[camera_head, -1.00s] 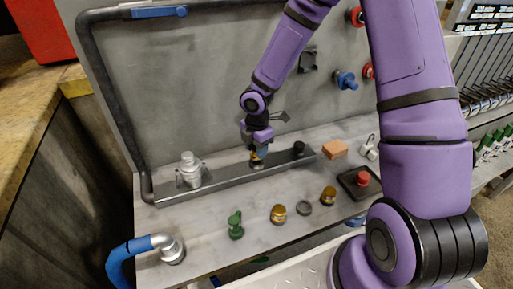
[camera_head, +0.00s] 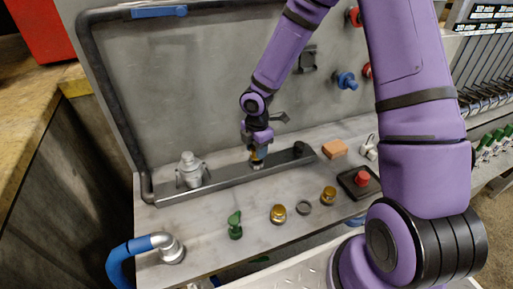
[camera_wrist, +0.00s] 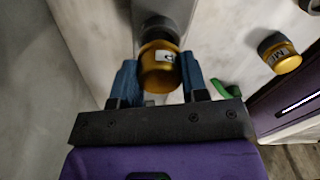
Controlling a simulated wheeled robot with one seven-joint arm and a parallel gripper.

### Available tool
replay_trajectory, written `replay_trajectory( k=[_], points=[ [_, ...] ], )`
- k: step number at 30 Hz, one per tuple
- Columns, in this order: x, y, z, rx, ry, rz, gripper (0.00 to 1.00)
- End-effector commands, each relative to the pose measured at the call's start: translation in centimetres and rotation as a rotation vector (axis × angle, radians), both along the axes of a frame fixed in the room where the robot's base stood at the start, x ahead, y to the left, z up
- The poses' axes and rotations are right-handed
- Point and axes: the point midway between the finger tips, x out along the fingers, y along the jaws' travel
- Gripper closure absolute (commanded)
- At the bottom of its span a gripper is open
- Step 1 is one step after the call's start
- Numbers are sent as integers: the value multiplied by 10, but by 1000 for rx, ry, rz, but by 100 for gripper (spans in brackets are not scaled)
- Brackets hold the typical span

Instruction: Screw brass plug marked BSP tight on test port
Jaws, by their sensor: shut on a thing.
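My gripper (camera_head: 258,160) is at the middle of the grey rail on the bench. In the wrist view its blue fingers (camera_wrist: 160,82) are shut on a brass plug (camera_wrist: 160,70), one finger on each side. The plug has a white label that I cannot read in full. Its far end meets a dark round port (camera_wrist: 158,30) in line with it on the grey rail (camera_head: 225,180); how deep it sits is hidden. Two other brass plugs, a left one (camera_head: 278,214) and a right one (camera_head: 328,196), stand loose on the bench.
A grey fitting (camera_head: 190,170) stands on the rail's left end and a black cap (camera_head: 301,149) near its right end. A green part (camera_head: 235,225), a dark ring (camera_head: 304,207), an orange block (camera_head: 334,148) and a red button box (camera_head: 361,181) are on the bench. A blue hose (camera_head: 125,260) is front left.

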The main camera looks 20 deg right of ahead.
Motion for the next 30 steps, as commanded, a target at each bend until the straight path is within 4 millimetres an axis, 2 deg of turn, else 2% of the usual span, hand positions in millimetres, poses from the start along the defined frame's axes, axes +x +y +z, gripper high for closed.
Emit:
replay_trajectory(
  k=[30],
  points=[
    [0,0,-16,0,-1,1,90]
  ],
)
